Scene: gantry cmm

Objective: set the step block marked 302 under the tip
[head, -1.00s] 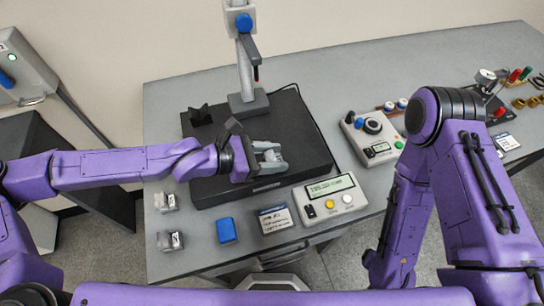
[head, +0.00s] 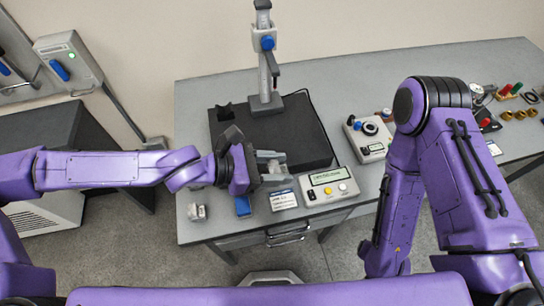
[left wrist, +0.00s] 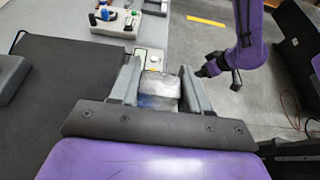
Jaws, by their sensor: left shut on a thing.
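My left gripper (head: 272,165) is over the front edge of the dark plate (head: 300,137) in the head view. In the left wrist view its two grey fingers (left wrist: 160,84) are shut on a silvery step block (left wrist: 157,88); I cannot read a number on it. The measuring stand (head: 266,98) stands at the back of the plate, with its dark tip (head: 276,80) hanging in front of the column, apart from the block. Another small step block (head: 197,212) sits at the table's left front. My right gripper (left wrist: 220,68) shows small and dark in the left wrist view; its jaws are unclear.
A control box with a knob (head: 369,136) is right of the plate. A small black holder (head: 223,110) sits at the plate's back left.

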